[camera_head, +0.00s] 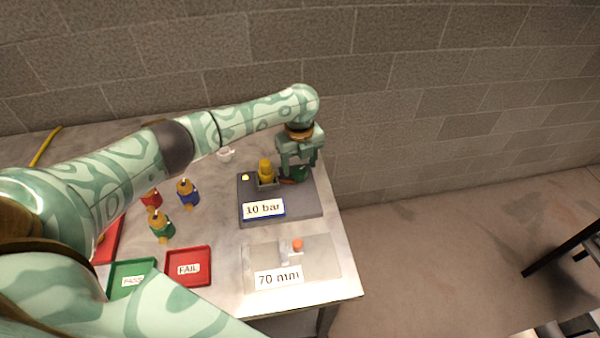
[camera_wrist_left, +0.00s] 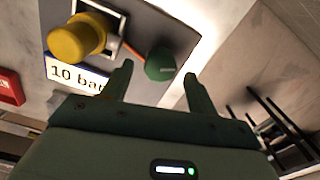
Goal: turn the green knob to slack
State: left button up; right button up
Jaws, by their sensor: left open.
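The green knob (camera_head: 300,173) sits at the back right of the grey test plate (camera_head: 297,208), partly hidden by my left gripper. In the left wrist view the green knob (camera_wrist_left: 160,64) shows as a round dome just beyond and between the fingertips. My left gripper (camera_head: 295,167) points down over the knob, and its two fingers (camera_wrist_left: 157,75) are apart with nothing seen clamped between them. I cannot tell whether a finger touches the knob. My right gripper is not in view.
A yellow fitting (camera_head: 265,172) stands in a holder left of the knob, behind the "10 bar" label (camera_head: 263,209). A "70 mm" label (camera_head: 278,277) lies in front. Red FAIL (camera_head: 201,253) and green PASS (camera_head: 118,268) trays and several coloured valves stand left. A block wall rises behind.

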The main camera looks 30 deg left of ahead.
pick_arm(q)
jog(key=shift+f, duration=1.3)
jog(key=c, duration=1)
jog(key=shift+r, duration=0.1)
